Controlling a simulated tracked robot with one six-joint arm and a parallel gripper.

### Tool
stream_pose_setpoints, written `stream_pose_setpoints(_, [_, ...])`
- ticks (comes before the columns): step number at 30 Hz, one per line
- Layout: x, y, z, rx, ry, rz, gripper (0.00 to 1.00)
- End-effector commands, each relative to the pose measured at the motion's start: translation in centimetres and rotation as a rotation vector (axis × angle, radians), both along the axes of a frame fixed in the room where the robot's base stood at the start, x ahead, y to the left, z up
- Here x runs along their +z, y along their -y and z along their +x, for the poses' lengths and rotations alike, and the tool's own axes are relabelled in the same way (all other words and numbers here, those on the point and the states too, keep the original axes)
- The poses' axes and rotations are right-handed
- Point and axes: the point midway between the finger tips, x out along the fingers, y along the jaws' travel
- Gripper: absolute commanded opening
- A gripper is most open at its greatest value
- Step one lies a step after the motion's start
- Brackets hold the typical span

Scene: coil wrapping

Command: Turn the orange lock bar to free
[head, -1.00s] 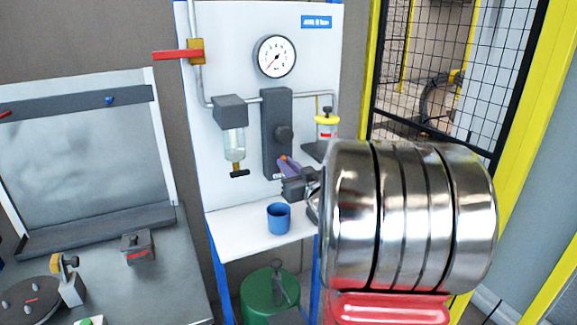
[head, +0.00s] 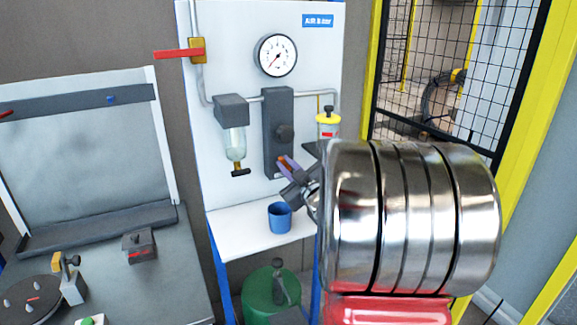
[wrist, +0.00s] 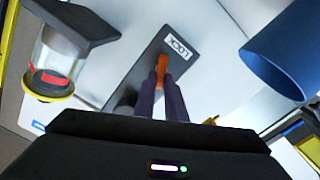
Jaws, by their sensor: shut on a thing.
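The orange lock bar (wrist: 162,64) shows in the wrist view between the tips of my gripper's two dark purple fingers (wrist: 161,84). It lies at the label end of a dark grey block (wrist: 138,62) with a small white label. My gripper is shut on the bar. In the head view my gripper (head: 287,164) is at the lower end of the tall grey block (head: 271,118), with a bit of orange at its tips. My wrist and fingers hide most of the bar there.
A blue cup (head: 279,218) stands on the white shelf (head: 235,232) just below my gripper. A glass bowl filter (head: 234,142) hangs at left, and a yellow-topped lubricator (head: 327,126) is at right. A gauge (head: 277,56) sits above. My arm hides the panel's lower right.

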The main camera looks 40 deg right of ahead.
Motion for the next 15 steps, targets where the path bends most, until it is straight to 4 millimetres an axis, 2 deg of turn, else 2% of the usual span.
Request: stream_pose_setpoints(15, [-0.6,-0.54,0.14,0.003,-0.14,-0.468,0.0])
